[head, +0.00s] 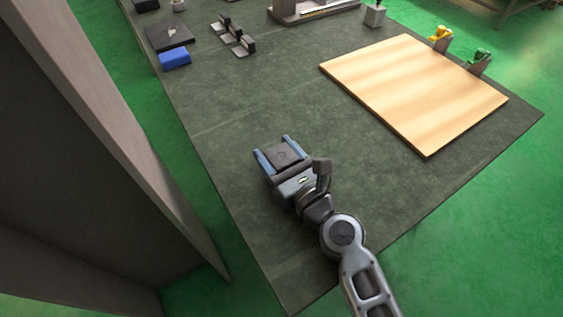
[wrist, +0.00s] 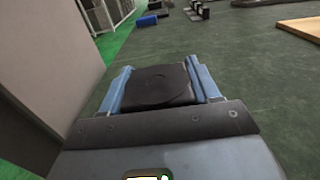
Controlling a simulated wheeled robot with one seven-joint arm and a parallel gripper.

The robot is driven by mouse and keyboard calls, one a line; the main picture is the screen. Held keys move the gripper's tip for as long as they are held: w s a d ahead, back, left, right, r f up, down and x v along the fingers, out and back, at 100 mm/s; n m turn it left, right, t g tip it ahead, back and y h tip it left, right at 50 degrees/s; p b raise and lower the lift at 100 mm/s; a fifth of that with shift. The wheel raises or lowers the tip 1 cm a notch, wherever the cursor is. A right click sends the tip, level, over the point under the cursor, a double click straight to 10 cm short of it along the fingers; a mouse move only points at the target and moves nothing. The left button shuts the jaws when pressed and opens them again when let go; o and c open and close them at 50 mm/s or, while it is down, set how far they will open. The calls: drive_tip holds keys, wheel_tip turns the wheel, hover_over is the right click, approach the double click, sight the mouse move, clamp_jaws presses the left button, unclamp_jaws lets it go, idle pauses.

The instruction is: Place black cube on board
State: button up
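The black cube (wrist: 157,86) sits between the two blue fingers of my gripper (head: 280,155), which is shut on it. In the wrist view the cube fills the space between the fingers, its dark top with a round outline facing the camera. The cube also shows in the head view (head: 285,152). My gripper is over the lower middle of the dark table; its exact height above the surface is hard to tell. The light wooden board (head: 415,92) lies flat at the right of the table, apart from the gripper, with its top bare.
A blue block (head: 175,59) and a black flat box (head: 168,37) are at the back left of the dark table (head: 240,110). Small metal holders (head: 232,36) stand nearby. Yellow (head: 440,34) and green (head: 480,57) tools stand behind the board. A grey wall panel (head: 110,130) rises at left.

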drive_tip(key=shift+r, duration=0.1)
drive_tip(key=c, duration=1)
